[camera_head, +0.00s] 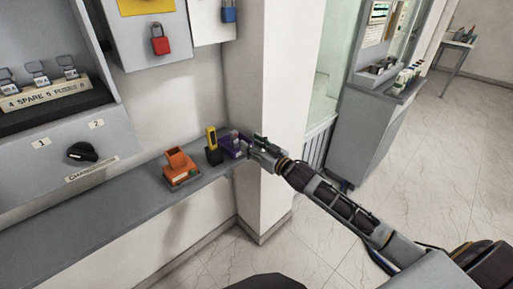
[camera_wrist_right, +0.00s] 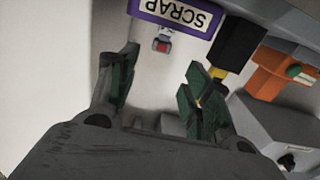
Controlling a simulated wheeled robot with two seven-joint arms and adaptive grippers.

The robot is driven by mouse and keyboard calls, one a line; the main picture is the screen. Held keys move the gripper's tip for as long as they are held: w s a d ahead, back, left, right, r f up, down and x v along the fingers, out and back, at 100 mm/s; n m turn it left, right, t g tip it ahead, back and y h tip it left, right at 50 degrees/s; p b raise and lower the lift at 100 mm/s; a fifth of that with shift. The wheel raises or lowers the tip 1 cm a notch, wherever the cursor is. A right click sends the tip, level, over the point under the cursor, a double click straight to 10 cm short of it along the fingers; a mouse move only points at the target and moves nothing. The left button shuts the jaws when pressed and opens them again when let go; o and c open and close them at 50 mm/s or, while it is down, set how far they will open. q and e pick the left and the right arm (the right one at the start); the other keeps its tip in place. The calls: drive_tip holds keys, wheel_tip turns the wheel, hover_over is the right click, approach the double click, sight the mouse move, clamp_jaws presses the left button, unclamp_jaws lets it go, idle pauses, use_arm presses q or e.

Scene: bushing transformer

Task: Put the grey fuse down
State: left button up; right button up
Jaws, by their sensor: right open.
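My right gripper (camera_head: 258,147) is at the right end of the shelf, close beside the purple bin (camera_head: 232,146). In the right wrist view the gripper (camera_wrist_right: 160,85) has its green-padded fingers spread, with nothing between them. The purple bin's SCRAP label (camera_wrist_right: 178,16) appears upside down just beyond the fingertips. My left gripper is not in view.
An orange holder (camera_head: 180,168) and a black holder with a yellow tool (camera_head: 212,146) stand on the grey shelf (camera_head: 95,226), left of the bin. The left of the shelf is clear. A white pillar (camera_head: 283,90) rises behind the gripper. A red padlock (camera_head: 160,44) hangs above.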

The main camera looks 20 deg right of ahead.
drive_tip(key=shift+v, duration=0.9)
